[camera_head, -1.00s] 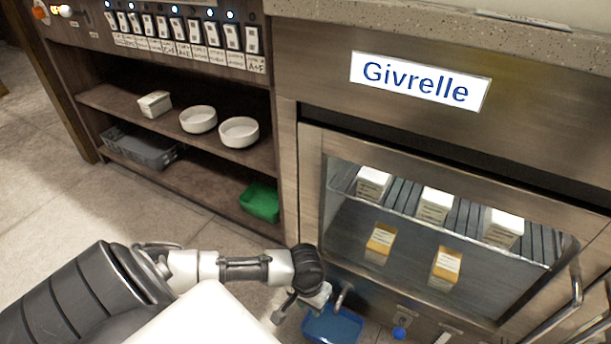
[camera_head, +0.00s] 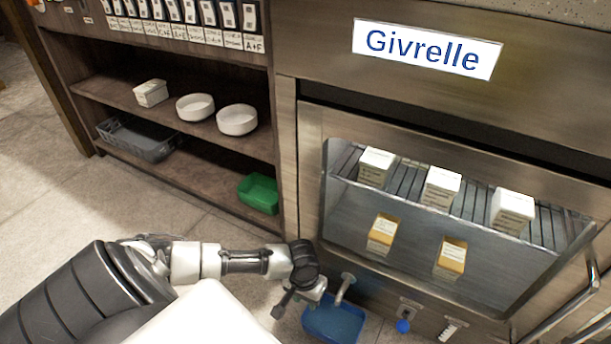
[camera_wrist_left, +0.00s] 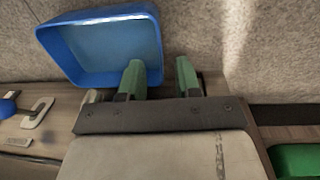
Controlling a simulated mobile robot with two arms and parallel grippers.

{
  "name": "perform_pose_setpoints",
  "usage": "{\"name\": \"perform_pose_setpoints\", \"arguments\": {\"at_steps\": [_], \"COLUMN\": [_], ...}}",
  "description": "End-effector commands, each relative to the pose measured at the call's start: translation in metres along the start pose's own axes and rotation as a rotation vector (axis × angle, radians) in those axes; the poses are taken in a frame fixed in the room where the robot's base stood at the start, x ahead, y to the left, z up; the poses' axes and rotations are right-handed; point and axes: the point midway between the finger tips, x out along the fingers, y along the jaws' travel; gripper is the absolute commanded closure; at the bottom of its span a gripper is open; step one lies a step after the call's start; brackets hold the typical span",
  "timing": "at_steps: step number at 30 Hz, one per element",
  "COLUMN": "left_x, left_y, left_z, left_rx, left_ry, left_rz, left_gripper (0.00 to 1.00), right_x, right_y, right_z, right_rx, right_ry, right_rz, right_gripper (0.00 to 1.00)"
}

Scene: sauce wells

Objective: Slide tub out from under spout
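The blue tub (camera_head: 335,323) sits on the floor under the metal spout (camera_head: 345,287) at the bottom of the cabinet. It is open-topped. In the left wrist view the tub (camera_wrist_left: 105,45) fills the upper left. My left gripper (camera_head: 299,298) is beside the tub's left side, low near the floor. Its green fingertips (camera_wrist_left: 158,78) are spread apart in the wrist view. One finger overlaps the tub's near corner and the other is outside it, with the tub's side wall between them in the picture. I cannot tell whether they touch it. My right gripper is not in view.
A blue knob (camera_head: 403,326) is on the cabinet right of the spout. A green bin (camera_head: 259,194), a grey basket (camera_head: 140,140) and white bowls (camera_head: 237,120) stand on the left shelves. The glass-fronted cabinet holds several cartons (camera_head: 441,187). Floor left of the tub is open.

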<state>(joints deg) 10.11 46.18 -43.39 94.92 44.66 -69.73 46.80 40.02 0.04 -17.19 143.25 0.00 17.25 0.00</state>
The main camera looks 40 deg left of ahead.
Motion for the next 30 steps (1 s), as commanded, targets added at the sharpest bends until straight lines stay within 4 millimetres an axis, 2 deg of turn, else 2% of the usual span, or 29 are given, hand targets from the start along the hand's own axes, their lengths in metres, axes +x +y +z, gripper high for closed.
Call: {"name": "perform_pose_setpoints", "arguments": {"at_steps": [1, 3, 9, 22, 23, 29, 30], "left_x": [0.019, 0.030, 0.051, 0.056, 0.056, 0.056, 0.056], "left_y": [0.000, -0.001, -0.001, 0.000, 0.000, 0.000, 0.000], "left_z": [0.000, 0.000, -0.001, -0.001, -0.001, -0.001, -0.001], "left_rx": [0.000, 0.000, 0.000, 0.000, 0.000, 0.000, 0.000], "left_ry": [0.000, 0.000, 0.001, 0.002, 0.002, 0.001, 0.001], "left_rz": [0.000, 0.000, -0.001, -0.001, -0.001, -0.001, -0.001], "left_gripper": [0.67, 0.67, 0.67, 0.67, 0.69, 0.99, 1.00], "right_x": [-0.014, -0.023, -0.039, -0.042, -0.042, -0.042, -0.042], "right_y": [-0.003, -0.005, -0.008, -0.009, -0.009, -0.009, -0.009], "right_z": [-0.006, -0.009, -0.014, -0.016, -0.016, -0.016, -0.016], "right_rx": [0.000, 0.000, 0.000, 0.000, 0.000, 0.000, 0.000], "right_ry": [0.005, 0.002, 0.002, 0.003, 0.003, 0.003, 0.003], "right_rz": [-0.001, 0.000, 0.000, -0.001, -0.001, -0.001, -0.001], "right_gripper": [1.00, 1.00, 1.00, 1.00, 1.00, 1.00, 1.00]}}
